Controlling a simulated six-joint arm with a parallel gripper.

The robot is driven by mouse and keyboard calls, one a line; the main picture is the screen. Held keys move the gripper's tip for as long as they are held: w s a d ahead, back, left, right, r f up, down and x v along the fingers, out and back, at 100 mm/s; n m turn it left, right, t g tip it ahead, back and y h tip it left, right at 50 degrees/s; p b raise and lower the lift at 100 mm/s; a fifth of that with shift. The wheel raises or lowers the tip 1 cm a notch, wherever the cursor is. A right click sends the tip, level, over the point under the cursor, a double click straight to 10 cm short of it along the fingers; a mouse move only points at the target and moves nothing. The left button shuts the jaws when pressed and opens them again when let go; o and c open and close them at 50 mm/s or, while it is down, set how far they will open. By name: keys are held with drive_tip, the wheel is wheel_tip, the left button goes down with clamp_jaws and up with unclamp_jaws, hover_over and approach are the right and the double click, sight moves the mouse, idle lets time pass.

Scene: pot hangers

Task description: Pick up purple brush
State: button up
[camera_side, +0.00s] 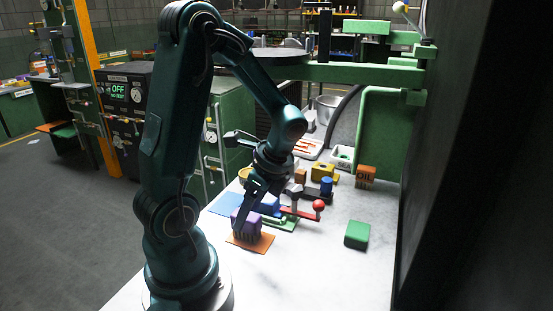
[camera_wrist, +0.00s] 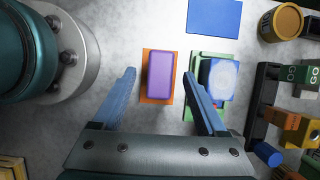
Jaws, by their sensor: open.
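The purple brush (camera_side: 248,220) sits on an orange mat (camera_side: 262,243) near the front of the white table. In the wrist view the purple brush (camera_wrist: 160,75) is a rounded block, with the orange mat (camera_wrist: 147,101) showing around it. My gripper (camera_wrist: 162,70) is open, with one finger on each side of the brush and a visible gap to it on both sides. In the side view my gripper (camera_side: 246,215) points down at the brush; I cannot tell whether the fingertips reach down beside it.
A blue mat (camera_wrist: 214,16) lies beyond. A green block (camera_side: 357,234) stands alone at right, with clear table around it.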

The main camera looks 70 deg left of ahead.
drive_tip(key=shift+x, duration=1.25)
clamp_jaws()
wheel_tip(320, 180, up, 10)
drive_tip(key=shift+r, duration=0.1)
